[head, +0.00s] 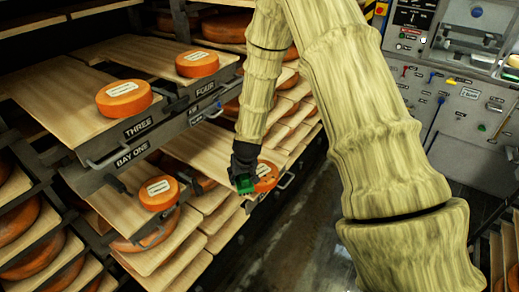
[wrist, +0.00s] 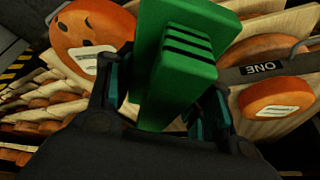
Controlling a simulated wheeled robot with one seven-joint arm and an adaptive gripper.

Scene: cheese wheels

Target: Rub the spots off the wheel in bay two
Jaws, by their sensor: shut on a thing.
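My gripper (head: 243,174) is shut on a green block (head: 245,185), which fills the middle of the wrist view (wrist: 185,70) and has dark stripes on one face. An orange cheese wheel (head: 267,177) with dark spots lies on the lower board, just right of the gripper and partly hidden by it. In the wrist view the spotted wheel (wrist: 76,30) is at upper left, with several dark spots and a white label. I take it as bay two's wheel; its sign is not readable. I cannot tell whether the block touches it.
The bay one wheel (head: 158,193) lies to the left on the lower level. Wheels three (head: 124,99) and four (head: 197,64) lie on boards above, behind a dark rail with handles. Racks of boards and wheels surround them. A grey control panel (head: 450,90) stands at right.

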